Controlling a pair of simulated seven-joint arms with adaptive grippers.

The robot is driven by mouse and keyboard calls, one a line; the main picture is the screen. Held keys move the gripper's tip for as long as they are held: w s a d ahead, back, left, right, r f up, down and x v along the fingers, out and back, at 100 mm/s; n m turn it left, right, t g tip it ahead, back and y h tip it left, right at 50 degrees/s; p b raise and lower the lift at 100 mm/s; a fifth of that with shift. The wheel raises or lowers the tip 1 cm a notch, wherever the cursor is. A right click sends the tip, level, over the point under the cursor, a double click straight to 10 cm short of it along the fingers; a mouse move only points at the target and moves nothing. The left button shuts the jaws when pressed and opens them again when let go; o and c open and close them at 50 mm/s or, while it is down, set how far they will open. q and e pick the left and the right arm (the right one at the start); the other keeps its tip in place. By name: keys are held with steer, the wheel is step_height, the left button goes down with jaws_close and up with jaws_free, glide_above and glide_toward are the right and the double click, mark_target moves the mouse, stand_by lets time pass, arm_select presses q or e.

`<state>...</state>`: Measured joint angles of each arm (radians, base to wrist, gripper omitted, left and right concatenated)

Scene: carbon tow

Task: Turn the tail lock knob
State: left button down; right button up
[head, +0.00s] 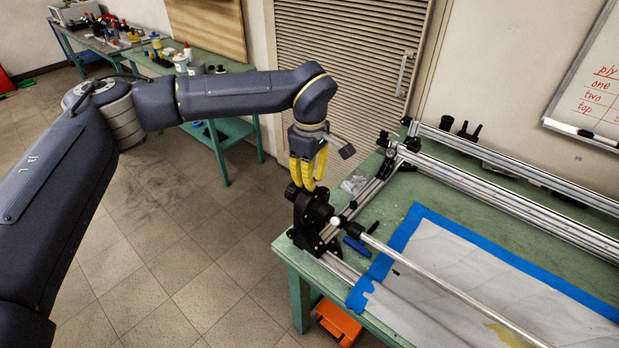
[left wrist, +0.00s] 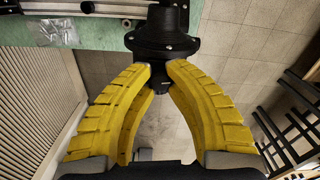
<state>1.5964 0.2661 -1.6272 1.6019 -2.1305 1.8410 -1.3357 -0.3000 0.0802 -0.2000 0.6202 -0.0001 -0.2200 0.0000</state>
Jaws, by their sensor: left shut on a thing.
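The black tailstock (head: 312,215) stands at the left end of the green bench, with a long metal rod running from it toward the lower right. Its tail lock knob (head: 291,192) is a small black piece on the tailstock's outer side; in the left wrist view the knob (left wrist: 158,75) shows between the yellow fingertips, below the flared black housing (left wrist: 162,35). My left gripper (head: 308,183) has yellow fingers and reaches down to the tailstock from above. In the left wrist view my left gripper (left wrist: 160,72) is shut on the knob, which the fingers partly hide. My right gripper is in neither view.
The green bench (head: 450,195) carries a white sheet edged with blue tape (head: 400,232). Metal rails (head: 520,170) run along its back. A blue-handled tool (head: 357,243) lies beside the tailstock. A clear bag (left wrist: 50,32) lies near the bench edge. An orange bin (head: 339,322) is underneath.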

arm_select(q)
steer(key=n, duration=0.7)
steer(key=shift+d, duration=0.2)
steer(key=n, duration=0.4)
steer(key=shift+w, duration=0.1)
steer(key=n, duration=1)
steer(key=shift+w+a+r+n, duration=0.1)
steer(key=shift+w+a+n, duration=0.1)
steer(key=shift+n, duration=0.2)
steer(key=n, duration=0.5)
steer(key=shift+w+n, duration=0.1)
steer(key=shift+n, duration=0.3)
steer(key=shift+a, duration=0.15)
steer(key=c, duration=1.6)
jaws_free()
steer(key=o, duration=0.5)
steer(key=shift+c, duration=0.2)
